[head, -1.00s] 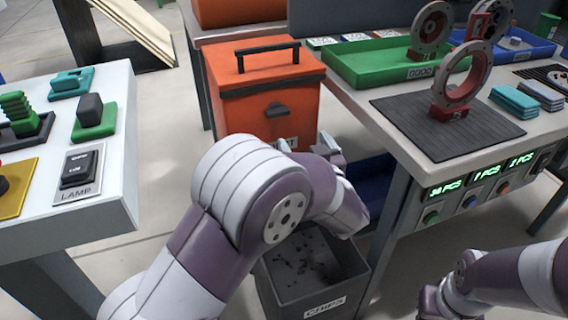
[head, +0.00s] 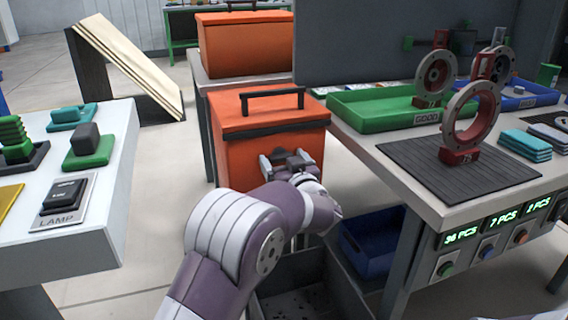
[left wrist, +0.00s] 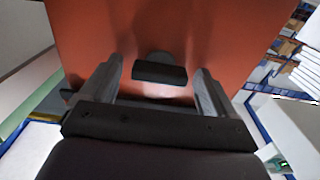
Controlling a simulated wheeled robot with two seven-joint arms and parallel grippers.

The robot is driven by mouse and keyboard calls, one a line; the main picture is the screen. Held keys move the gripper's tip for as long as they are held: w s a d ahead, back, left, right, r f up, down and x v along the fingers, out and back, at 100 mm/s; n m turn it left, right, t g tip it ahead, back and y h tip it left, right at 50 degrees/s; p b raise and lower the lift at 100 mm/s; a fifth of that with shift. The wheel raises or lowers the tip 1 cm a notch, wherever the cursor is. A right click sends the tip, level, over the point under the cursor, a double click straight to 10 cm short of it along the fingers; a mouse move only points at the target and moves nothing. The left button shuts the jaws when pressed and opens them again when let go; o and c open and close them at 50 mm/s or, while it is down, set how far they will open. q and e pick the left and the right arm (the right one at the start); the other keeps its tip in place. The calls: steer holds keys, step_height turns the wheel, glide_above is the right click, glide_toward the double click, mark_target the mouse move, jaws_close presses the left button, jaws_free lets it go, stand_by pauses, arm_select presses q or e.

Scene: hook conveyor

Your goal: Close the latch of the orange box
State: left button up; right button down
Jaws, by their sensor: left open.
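The orange box (head: 262,150) with a dark lid rim and a black top handle (head: 272,100) stands left of the workbench. Its lid looks down. In the left wrist view, the box's dark latch (left wrist: 160,73) sticks out from the orange front wall. My left gripper (head: 285,158) is open in front of that wall, and in the left wrist view its two fingers (left wrist: 158,66) stand on either side of the latch, with gaps on both sides. In the head view my gripper mostly hides the latch. My right gripper is not in view.
A second orange box (head: 245,45) stands behind. The workbench (head: 400,175) at right holds a green tray (head: 385,113) and a ring part on a dark mat (head: 420,170). A blue bin (head: 375,245) and grey bin (head: 345,290) are below. A white table (head: 100,230) is at left.

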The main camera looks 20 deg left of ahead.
arm_select(q)
steer(key=c, duration=1.1)
steer(key=shift+o, duration=0.2)
